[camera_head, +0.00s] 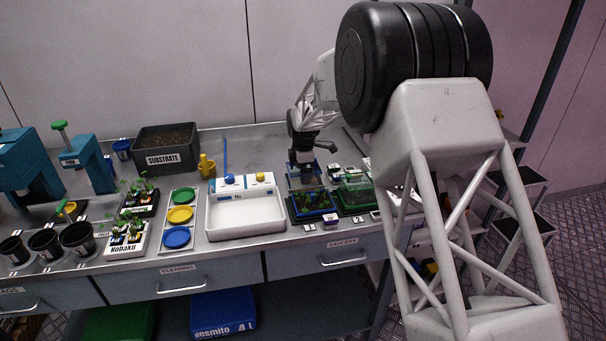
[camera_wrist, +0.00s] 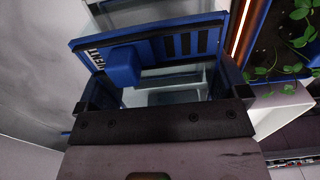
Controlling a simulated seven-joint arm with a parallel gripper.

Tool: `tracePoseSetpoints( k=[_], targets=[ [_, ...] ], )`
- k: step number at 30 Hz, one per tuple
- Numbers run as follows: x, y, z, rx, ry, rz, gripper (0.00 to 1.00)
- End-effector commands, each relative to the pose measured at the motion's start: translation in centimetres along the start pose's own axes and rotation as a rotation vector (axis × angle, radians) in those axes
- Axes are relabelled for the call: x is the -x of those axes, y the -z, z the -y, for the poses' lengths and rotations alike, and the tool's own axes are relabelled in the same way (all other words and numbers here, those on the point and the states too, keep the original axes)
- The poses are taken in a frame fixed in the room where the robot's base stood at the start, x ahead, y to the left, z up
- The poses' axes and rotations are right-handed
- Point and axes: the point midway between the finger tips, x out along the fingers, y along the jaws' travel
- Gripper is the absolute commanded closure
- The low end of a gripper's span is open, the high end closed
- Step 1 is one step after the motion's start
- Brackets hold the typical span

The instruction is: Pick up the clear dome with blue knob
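The clear dome with the blue knob (camera_wrist: 124,66) shows in the wrist view, with a dark-blue vented top. Its clear walls are partly hidden by my gripper. I see no finger clearly pressing on the knob.
A green-trayed clear dome (camera_head: 355,193) stands close on the right. A white basin (camera_head: 246,214) is to the left, with blue and yellow knobs at its back edge. Small labelled blocks (camera_head: 331,220) lie in front. The bench behind the basin has some free room.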

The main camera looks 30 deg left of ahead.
Motion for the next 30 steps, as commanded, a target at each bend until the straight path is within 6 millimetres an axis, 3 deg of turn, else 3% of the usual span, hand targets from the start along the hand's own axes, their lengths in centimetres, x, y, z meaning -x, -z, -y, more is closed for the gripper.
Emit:
tracePoseSetpoints(
  k=[14, 30],
  targets=[
    [0.8, 0.0, 0.0, 0.000, 0.000, 0.000, 0.33],
    [8.0, 0.0, 0.0, 0.000, -0.001, 0.000, 0.33]
  ],
)
